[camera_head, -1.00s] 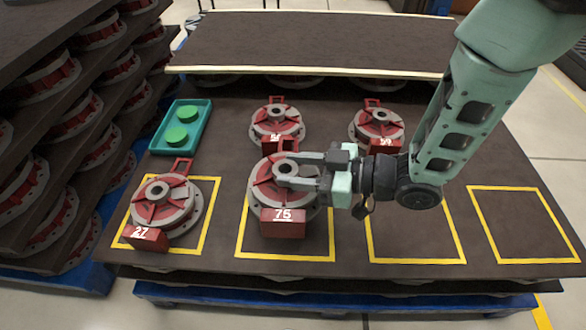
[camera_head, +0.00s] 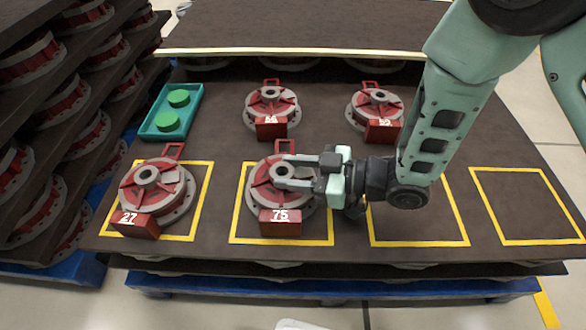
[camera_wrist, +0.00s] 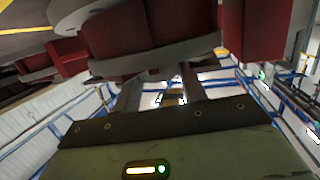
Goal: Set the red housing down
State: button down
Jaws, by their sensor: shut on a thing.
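The red housing marked 75 (camera_head: 262,196), with a grey flange and hub, is in the head view over the second yellow square from the left (camera_head: 240,232). My gripper (camera_head: 291,172) reaches in from the right and is shut on its central hub. The housing looks level and at or just above the table; I cannot tell whether its underside touches. Its red and grey parts (camera_wrist: 145,40) fill the top of the wrist view. The fingers hide part of its right side.
Housing 27 (camera_head: 150,186) stands in the left square. Two more housings (camera_head: 272,103) (camera_head: 374,104) stand behind. A green tray (camera_head: 155,132) with two round buttons is at back left. The right square (camera_head: 525,205) is empty; my arm partly covers the third.

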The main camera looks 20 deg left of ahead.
jog(key=c, duration=0.8)
grip_release()
jog(key=shift+r, duration=0.15)
jog(key=d+r+p, duration=0.2)
jog(key=d+p, duration=0.3)
jog(key=d, duration=0.7)
jog(key=w+d+r+m+t+h, duration=0.45)
jog(key=r+h, duration=0.35)
jog(key=h, duration=0.2)
jog(key=s+d+r+m+g+h, duration=0.2)
jog(key=s+d+r+m, duration=0.1)
jog(key=s, duration=0.5)
jog(key=s+d+r+m+g+h, duration=0.2)
jog(key=s+d+r+m+h, duration=0.1)
jog(key=s, duration=0.6)
jog(key=shift+s+d+r, duration=0.25)
jog(key=shift+d+r, duration=0.55)
jog(key=shift+d, duration=0.15)
